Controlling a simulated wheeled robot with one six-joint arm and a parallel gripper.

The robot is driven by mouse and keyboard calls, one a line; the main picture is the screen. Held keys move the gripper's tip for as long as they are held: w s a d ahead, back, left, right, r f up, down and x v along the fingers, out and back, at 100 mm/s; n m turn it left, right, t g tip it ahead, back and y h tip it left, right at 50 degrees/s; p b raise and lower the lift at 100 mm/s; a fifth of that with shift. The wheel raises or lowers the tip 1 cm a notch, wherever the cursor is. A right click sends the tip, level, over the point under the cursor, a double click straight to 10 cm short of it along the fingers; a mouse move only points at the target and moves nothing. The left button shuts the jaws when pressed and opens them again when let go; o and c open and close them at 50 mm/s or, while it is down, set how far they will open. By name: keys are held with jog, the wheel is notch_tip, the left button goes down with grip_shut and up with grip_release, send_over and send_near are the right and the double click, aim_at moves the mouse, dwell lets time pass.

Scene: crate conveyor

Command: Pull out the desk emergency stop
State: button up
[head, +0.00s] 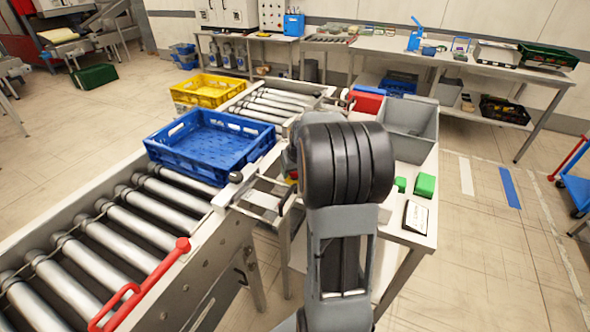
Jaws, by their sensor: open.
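I cannot make out the desk emergency stop for certain. A small patch of red and green (293,175) shows at the left edge of my arm, above the near desk (425,240), but most of it is hidden. My arm's thick black joint stands in front of the middle of the desk and covers much of its top. My gripper is not visible; it is hidden behind the arm.
A blue crate (176,159) sits on the roller conveyor at left; a yellow crate (205,101) stands beyond it. A red handle (125,290) lines the conveyor's near side. The desk holds a grey bin (415,118), green blocks (425,185) and a card (416,217).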

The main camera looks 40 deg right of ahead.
jog(key=shift+c, duration=0.5)
grip_shut()
jog(key=shift+r, duration=0.75)
jog(key=shift+o, duration=0.5)
grip_release()
jog(key=shift+f, duration=0.1)
jog(key=v, duration=1.4)
jog(key=shift+a+f, duration=0.15)
